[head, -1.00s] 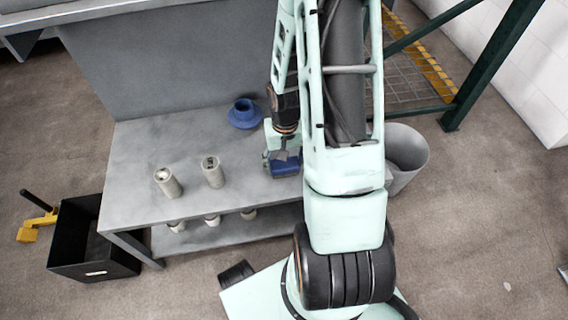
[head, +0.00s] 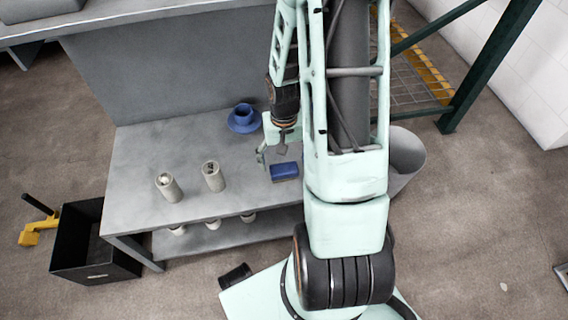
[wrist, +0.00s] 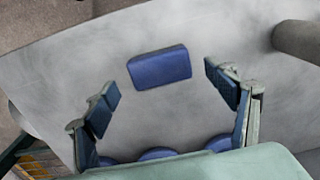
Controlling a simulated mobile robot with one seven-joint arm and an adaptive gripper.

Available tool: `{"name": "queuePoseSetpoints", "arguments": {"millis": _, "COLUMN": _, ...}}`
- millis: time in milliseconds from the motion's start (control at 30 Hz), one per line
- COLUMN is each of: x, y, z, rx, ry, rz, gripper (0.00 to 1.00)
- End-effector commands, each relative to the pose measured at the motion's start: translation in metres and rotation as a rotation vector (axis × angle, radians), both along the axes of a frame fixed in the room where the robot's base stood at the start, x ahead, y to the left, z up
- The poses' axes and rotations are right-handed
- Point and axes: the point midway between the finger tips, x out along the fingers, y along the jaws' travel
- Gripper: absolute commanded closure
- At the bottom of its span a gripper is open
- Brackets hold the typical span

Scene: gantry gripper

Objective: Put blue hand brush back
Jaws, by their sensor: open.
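The blue hand brush (head: 284,171) shows as a small blue block lying on the grey table (head: 140,150), near its right front edge. It also shows whole in the wrist view (wrist: 160,68), with bare table around it. My gripper (head: 272,150) is open and empty above the table, just behind and left of the brush. In the wrist view my gripper's fingers (wrist: 162,82) are spread wide, and the brush appears beyond the gap between their tips, apart from both. No bristles can be made out.
A black crate (head: 75,250) is on the floor at left, a grey bin (head: 407,155) at right. The table's middle is clear.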

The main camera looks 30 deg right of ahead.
Motion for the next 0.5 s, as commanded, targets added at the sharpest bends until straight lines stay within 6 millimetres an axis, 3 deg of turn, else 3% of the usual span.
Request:
{"name": "queuePoseSetpoints", "arguments": {"millis": 33, "x": 0.001, "y": -0.001, "z": 0.019, "rx": -0.002, "ry": -0.003, "rz": 0.000, "gripper": 0.22}}
{"name": "queuePoseSetpoints", "arguments": {"millis": 200, "x": 0.001, "y": 0.000, "z": 0.052, "rx": -0.002, "ry": -0.003, "rz": 0.000, "gripper": 0.22}}
{"name": "queuePoseSetpoints", "arguments": {"millis": 500, "x": 0.000, "y": 0.000, "z": 0.077, "rx": 0.000, "ry": 0.000, "rz": 0.000, "gripper": 0.22}}
